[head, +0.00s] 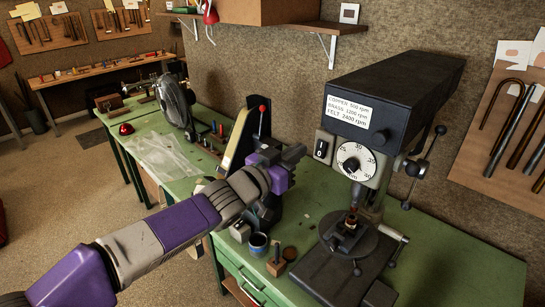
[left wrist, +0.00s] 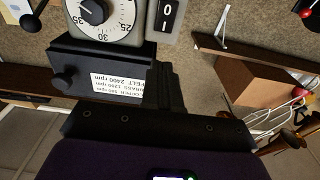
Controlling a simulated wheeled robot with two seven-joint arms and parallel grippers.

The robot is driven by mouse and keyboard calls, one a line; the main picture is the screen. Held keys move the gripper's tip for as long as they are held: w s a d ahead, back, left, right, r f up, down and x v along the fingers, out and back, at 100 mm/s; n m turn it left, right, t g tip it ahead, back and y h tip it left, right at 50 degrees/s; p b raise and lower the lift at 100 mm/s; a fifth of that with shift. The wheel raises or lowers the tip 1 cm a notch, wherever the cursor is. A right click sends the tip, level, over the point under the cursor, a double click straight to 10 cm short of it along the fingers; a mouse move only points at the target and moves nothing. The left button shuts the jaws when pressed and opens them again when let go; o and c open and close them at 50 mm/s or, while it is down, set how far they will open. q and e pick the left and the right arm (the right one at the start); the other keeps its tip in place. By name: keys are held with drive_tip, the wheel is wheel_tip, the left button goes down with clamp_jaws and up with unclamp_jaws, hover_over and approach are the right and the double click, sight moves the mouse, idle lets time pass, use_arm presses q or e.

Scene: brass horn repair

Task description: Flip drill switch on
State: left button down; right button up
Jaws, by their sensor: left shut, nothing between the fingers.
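The dark grey drill press (head: 400,100) stands on the green bench at the right. Its switch (head: 321,149) is a small black rocker marked 0 and I, on a grey plate left of the white speed dial (head: 355,161). In the left wrist view, which is turned upside down, the switch (left wrist: 167,17) and dial (left wrist: 103,18) show at the top. I cannot tell which side of the rocker is pressed. My left gripper (head: 299,152) is shut and empty, a little left of the switch and apart from it. Its dark fingers (left wrist: 166,82) show in the wrist view. My right gripper is out of sight.
A label (head: 349,111) with speeds is on the drill head. A red-knobbed lever (head: 262,117) on a machine stands behind my left gripper. A shelf (head: 325,27) is above.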

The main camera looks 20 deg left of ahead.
use_arm(q)
drive_tip(key=r+p+v, duration=0.1)
drive_tip(key=v, duration=0.5)
drive_tip(key=shift+r, duration=0.15)
drive_tip(key=shift+s+a, duration=0.1)
drive_tip(key=shift+s, duration=0.1)
